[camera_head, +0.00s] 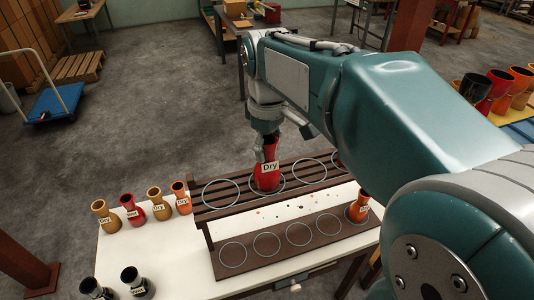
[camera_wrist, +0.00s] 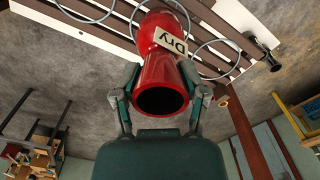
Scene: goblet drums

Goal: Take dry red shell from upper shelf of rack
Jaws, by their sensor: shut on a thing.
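The red shell (camera_head: 267,176) with a "Dry" label is at the upper shelf (camera_head: 315,181) of the dark slatted rack, near the marked circles. It also shows in the wrist view (camera_wrist: 162,75), with its dark open end towards the camera. My gripper (camera_head: 267,136) is shut on the red shell from above, and in the wrist view my gripper's fingers (camera_wrist: 163,90) press on both sides of its narrow part. I cannot tell whether the shell's base touches the slats. An orange shell (camera_head: 358,208) stands on the lower shelf (camera_head: 255,252) at its right end.
Several small labelled shells, including a red one (camera_head: 132,210), stand on the white table (camera_head: 180,243) left of the rack. Two black ones (camera_head: 133,281) are at its front left. More shells (camera_head: 497,87) stand at the right behind my arm. The lower shelf's other circles are empty.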

